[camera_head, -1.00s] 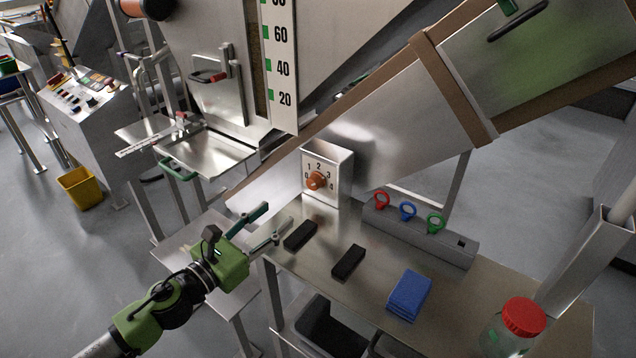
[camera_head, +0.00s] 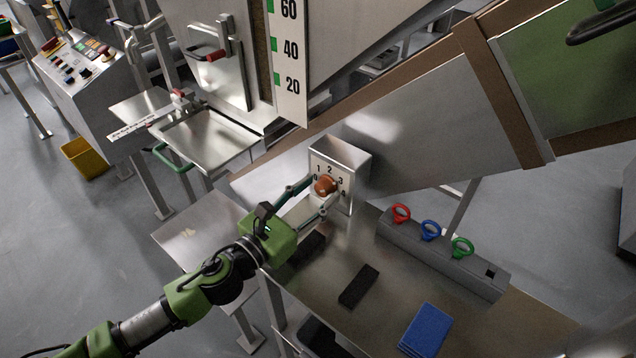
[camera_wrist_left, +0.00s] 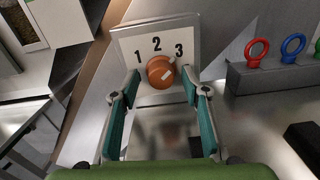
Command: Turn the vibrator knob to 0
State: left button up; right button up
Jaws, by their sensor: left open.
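The orange vibrator knob (camera_head: 325,186) sits on the front of a metal box with a white dial plate (camera_head: 318,160) numbered around it. In the left wrist view the knob (camera_wrist_left: 160,72) is round, with 1, 2 and 3 readable above it. A pale mark on it seems to point up and right, towards 2 to 3. My left gripper (camera_head: 306,200) is open, its green-padded fingers reaching towards the dial. In the wrist view the fingertips lie on either side of the knob; I cannot tell whether they touch it. The right gripper is not in view.
The box stands on a metal table (camera_head: 400,262) below a sloping chute (camera_head: 420,135). Two dark blocks and a blue folded cloth (camera_head: 426,328) lie on the table. A grey holder (camera_head: 450,262) with red, blue and green rings stands to the right.

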pick_arm(q)
jog(key=shift+s+r, duration=0.1)
jog(key=shift+s, duration=0.1)
jog(key=shift+c, duration=0.4)
jog(key=c, duration=1)
jog(key=n+p, duration=0.1)
jog(key=n, duration=0.3)
jog(key=shift+n+p, duration=0.4)
jog(key=shift+n, duration=1)
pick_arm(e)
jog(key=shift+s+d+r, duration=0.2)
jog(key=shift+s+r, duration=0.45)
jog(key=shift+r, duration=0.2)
pick_arm(q)
jog(key=o, duration=1.1)
jog(key=shift+w, duration=0.1)
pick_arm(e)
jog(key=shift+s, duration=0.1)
